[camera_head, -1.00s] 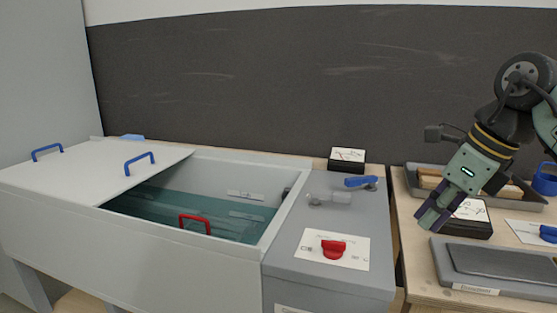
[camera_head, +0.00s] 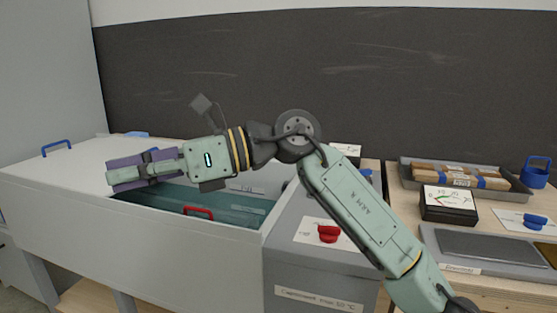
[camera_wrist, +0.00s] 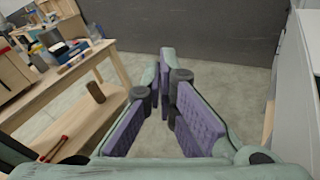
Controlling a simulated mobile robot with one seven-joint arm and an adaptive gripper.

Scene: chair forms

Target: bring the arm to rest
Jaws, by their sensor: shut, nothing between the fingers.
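My gripper (camera_head: 112,173) is in the head view at the left, in front of the white lid of the tank, with its purple-padded fingers pointing left. It is shut and empty. In the wrist view my gripper (camera_wrist: 163,62) shows its fingers coming together at the tips, with nothing between them. My arm stretches from the lower right across the tank and grey side unit, bent at the elbow. It hides part of the side unit and part of the tank's opening.
The tank (camera_head: 170,240) has a half-open white lid (camera_head: 60,175) and a red handle (camera_head: 199,212) inside. A red knob (camera_head: 328,234) sits on the side unit. A meter (camera_head: 449,204) and a tray (camera_head: 408,172) stand at right. The wrist view shows a cluttered bench (camera_wrist: 75,75).

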